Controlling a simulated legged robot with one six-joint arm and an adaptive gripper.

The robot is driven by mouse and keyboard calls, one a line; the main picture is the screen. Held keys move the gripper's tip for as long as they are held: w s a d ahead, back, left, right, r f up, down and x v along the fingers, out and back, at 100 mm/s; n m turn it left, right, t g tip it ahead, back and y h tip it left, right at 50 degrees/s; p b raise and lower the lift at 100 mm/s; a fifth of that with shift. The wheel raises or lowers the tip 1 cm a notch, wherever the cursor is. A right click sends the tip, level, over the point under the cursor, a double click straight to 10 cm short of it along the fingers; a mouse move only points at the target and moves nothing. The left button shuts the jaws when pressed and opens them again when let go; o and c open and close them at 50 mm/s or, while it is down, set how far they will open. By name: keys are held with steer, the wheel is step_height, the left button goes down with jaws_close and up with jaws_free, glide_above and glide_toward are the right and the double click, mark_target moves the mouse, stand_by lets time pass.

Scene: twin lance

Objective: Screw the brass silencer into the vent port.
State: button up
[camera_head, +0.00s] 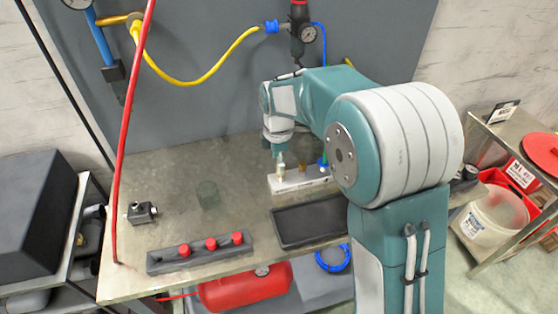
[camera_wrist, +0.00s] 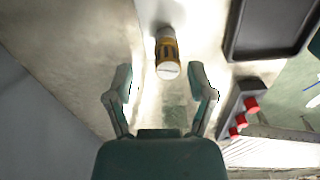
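My gripper (camera_head: 279,150) points down over the left end of a pale metal block (camera_head: 292,184) on the table. In the wrist view, my gripper (camera_wrist: 161,72) is open, with its two fingers wide apart. A cylinder with a brass-yellow band and a pale, slotted end (camera_wrist: 168,70) lies between the fingertips in the picture, touching neither; it looks like the silencer. In the head view a pale upright piece (camera_head: 281,170) stands under the gripper. A small brass piece (camera_head: 302,167) and a blue fitting (camera_head: 322,163) are farther right on the block. I cannot make out the vent port.
A black tray (camera_head: 310,240) lies in front of the block. A dark rack with red knobs (camera_head: 164,266) sits at the front left. A red hose (camera_head: 124,130) rises at the left edge.

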steer(key=shift+a, duration=0.25)
steer(key=shift+d, duration=0.1)
